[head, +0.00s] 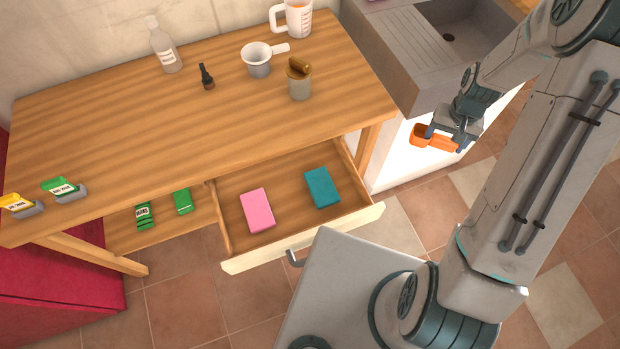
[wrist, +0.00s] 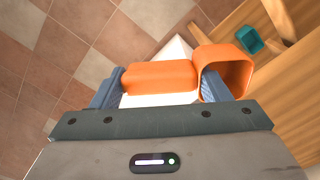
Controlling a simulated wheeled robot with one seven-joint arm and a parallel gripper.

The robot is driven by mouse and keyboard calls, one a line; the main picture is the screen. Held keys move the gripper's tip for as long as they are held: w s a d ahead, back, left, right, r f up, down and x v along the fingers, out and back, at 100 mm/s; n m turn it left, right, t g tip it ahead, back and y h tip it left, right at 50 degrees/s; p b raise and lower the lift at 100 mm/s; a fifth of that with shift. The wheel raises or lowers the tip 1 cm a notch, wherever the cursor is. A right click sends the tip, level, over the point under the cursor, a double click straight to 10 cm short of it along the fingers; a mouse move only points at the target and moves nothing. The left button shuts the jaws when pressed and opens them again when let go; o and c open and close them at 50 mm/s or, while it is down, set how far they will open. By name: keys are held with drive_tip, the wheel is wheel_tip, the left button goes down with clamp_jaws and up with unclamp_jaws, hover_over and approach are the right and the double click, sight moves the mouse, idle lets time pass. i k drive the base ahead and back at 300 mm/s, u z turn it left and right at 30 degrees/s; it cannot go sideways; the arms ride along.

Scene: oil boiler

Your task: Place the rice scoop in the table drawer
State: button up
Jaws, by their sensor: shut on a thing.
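The orange rice scoop (head: 434,138) is held in my gripper (head: 455,137), to the right of the table and in front of the white sink cabinet. In the wrist view the scoop (wrist: 160,76) lies across between the two blue-grey fingers, its hollow end to the right. The table drawer (head: 300,232) is pulled open, down and left of my gripper. A pink block (head: 257,210) and a teal block (head: 321,187) lie in it, with bare floor around them. The teal block also shows in the wrist view (wrist: 250,39).
The wooden table (head: 130,130) carries a clear bottle (head: 165,50), a small dark bottle (head: 207,77), a white saucepan (head: 258,65), a can (head: 299,85) and a measuring jug (head: 298,18). Two small packs lie on a lower shelf (head: 165,225). The grey sink (head: 410,60) stands right of the table.

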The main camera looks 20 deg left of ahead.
sight(292, 202)
drive_tip(key=z, duration=1.45)
drive_tip(key=k, duration=1.4)
drive_tip(key=u, duration=1.6)
drive_tip(key=i, duration=0.5)
drive_tip(key=u, duration=0.05)
